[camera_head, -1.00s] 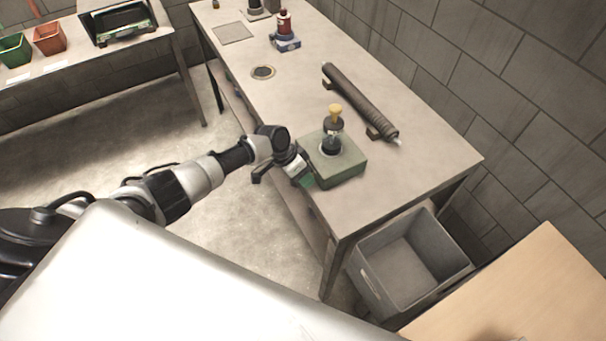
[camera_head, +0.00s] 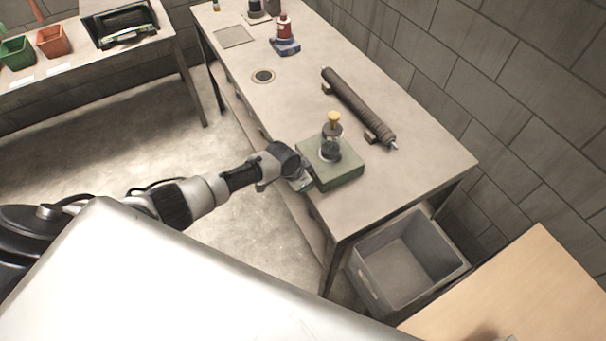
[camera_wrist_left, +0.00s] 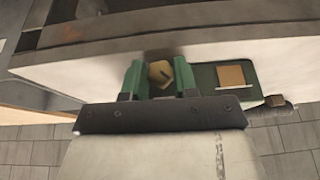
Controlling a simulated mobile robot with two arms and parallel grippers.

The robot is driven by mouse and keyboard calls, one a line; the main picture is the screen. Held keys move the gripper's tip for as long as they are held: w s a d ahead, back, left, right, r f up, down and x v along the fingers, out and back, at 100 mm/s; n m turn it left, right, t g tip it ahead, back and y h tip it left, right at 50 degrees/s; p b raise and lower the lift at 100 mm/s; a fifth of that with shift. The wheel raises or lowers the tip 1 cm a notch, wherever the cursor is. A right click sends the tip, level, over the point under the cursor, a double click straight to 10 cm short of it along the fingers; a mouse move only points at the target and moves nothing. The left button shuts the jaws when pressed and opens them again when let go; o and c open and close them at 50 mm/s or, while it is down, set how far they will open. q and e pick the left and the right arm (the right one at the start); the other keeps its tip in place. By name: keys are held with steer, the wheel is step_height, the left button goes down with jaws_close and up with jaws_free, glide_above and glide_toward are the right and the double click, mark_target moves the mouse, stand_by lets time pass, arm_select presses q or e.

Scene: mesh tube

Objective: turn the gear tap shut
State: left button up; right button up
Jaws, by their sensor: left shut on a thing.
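The green block (camera_head: 340,176) stands near the front left edge of the bench, with a dark cylinder (camera_head: 330,150) and a yellow knob (camera_head: 334,118) upright on top. My left gripper (camera_head: 304,183) is at the block's left side, low by the bench edge; its fingertips are hard to make out there. In the left wrist view its green fingers (camera_wrist_left: 160,78) are shut on a small tan piece, which I take to be the tap's handle (camera_wrist_left: 160,73). A dark green face with a tan square (camera_wrist_left: 231,77) is just right of them. My right gripper is out of view.
A dark ribbed roller (camera_head: 357,105) lies on supports behind the block. A red-topped item (camera_head: 285,34) stands farther back on the bench (camera_head: 410,172). A grey bin (camera_head: 372,285) sits below the bench's near end.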

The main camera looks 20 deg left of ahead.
arm_select(q)
steer(key=shift+d+t+y+p, duration=0.1)
steer(key=shift+t+y+p, duration=0.4)
steer(key=shift+y, duration=0.2)
steer(key=o, duration=0.6)
steer(key=shift+o, duration=0.2)
steer(key=v, duration=1)
steer(key=shift+s+r, duration=0.2)
steer(key=shift+r, duration=0.15)
